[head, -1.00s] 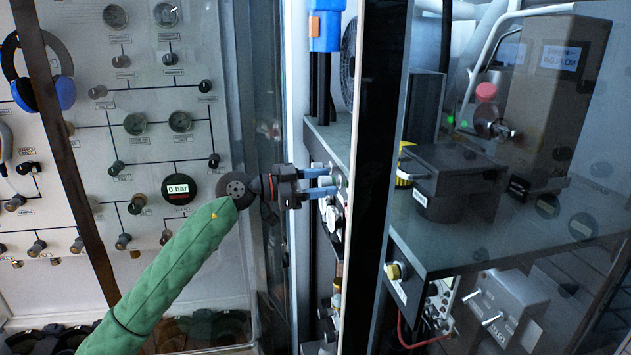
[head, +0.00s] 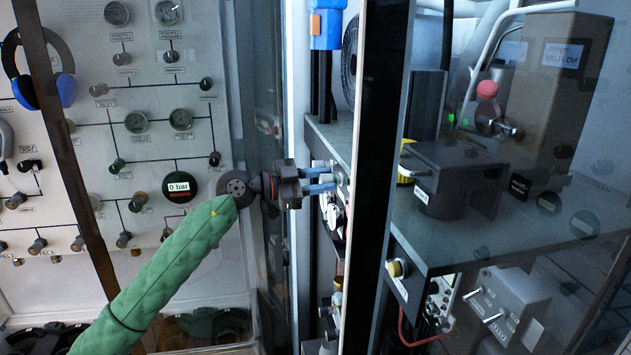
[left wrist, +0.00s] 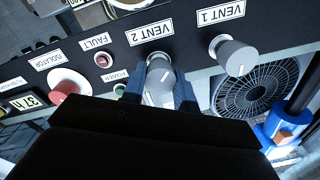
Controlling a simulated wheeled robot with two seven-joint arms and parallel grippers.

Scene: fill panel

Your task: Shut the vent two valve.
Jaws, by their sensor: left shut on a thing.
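The vent two valve (left wrist: 160,78) is a grey knob under the "VENT 2" label in the left wrist view, where the picture is upside down. My left gripper (left wrist: 158,92) has its two blue fingers on either side of this knob and is shut on it. In the head view my left gripper (head: 325,182) reaches in from the left with a green-sleeved arm, its fingertips at the edge of the panel. The knob itself is hard to make out there. My right gripper is in neither view.
The vent one knob (left wrist: 236,57) sits beside it, near a fan (left wrist: 250,92). A red isolator knob (left wrist: 68,82) is on the other side. A dark door frame (head: 375,180) stands right of my gripper. A gauge panel (head: 150,75) fills the left.

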